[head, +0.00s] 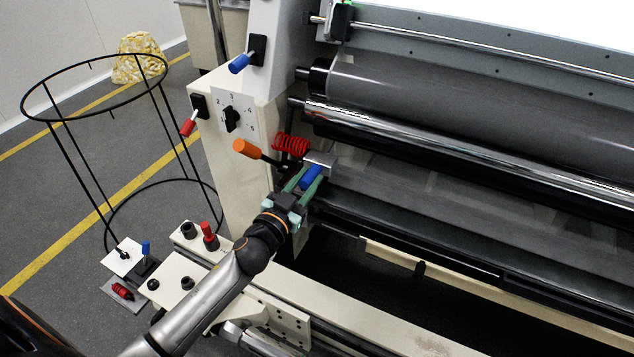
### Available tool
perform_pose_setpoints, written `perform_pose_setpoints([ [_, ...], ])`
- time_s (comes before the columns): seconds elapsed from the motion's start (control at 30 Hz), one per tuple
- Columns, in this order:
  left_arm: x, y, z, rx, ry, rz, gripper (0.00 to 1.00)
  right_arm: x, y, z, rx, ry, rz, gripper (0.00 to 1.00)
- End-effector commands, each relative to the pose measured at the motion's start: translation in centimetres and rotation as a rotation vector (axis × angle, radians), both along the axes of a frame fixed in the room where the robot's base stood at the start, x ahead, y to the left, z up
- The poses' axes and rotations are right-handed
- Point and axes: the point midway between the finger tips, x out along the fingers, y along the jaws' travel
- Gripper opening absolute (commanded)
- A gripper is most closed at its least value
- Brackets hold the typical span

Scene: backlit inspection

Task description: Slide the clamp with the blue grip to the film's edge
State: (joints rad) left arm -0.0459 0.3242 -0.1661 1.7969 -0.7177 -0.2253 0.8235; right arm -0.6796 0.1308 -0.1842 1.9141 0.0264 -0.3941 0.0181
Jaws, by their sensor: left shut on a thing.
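The clamp's blue grip (311,177) shows at the left end of the machine's rollers, below a grey metal block (322,159). My left gripper (307,185), with green fingers, is shut on this blue grip, one finger on each side. The fingers hide part of the grip and what lies beneath it. The film (420,185) looks like a dull grey sheet running down below the chrome roller, to the right of the clamp. I cannot tell exactly where its left edge lies. My right gripper is not in view.
An orange-handled lever (248,149) and a red coil (290,145) sit close to the left of the clamp. A chrome roller (440,139) crosses above it. A dial panel (234,116) is on the cream housing. A black wire stand (88,150) stands on the floor at left.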

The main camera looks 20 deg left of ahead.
Motion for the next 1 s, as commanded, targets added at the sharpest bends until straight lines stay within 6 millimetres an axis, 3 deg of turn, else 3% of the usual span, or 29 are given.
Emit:
perform_pose_setpoints([
  [0.13, 0.0, 0.1, 0.1, 0.001, -0.001, 0.004, 0.00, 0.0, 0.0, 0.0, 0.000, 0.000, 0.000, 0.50],
  [0.17, 0.1, 0.1, 0.1, 0.001, -0.001, 0.004, 0.36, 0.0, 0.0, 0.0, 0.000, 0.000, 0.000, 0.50],
  [0.4, 0.0, 0.0, 0.1, 0.000, 0.000, 0.002, 0.62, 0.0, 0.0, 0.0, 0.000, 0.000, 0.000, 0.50],
  [0.77, -0.6, 0.0, 0.0, -0.001, 0.000, 0.001, 0.62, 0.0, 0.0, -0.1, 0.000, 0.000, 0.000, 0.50],
  [1.0, -4.1, 0.1, -0.2, -0.002, 0.003, 0.002, 0.62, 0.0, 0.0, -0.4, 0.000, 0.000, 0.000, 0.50],
])
